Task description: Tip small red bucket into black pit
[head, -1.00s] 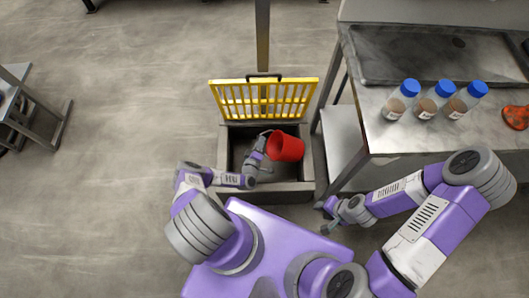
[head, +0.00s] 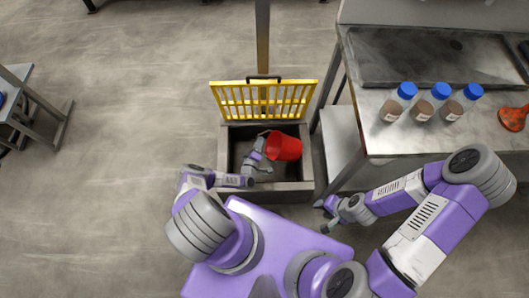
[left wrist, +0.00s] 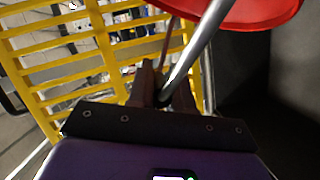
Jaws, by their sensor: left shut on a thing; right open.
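The small red bucket (head: 284,147) is over the pit in the head view, tilted on its side. Its red rim (left wrist: 245,12) shows at the top of the left wrist view. My left gripper (head: 262,142) is shut on the bucket, on a metal rod-like part (left wrist: 192,55) in the left wrist view. The black pit (head: 240,148) is a dark opening in a grey frame below the bucket. What is inside the bucket cannot be seen. My right gripper (head: 328,212) is open and empty, just right of the pit's near corner.
The yellow grate (head: 264,98) stands raised at the pit's far edge, behind the bucket. A metal table (head: 400,140) at right holds several blue-capped bottles (head: 423,103) and an orange-red object (head: 513,118). The floor left of the pit is clear.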

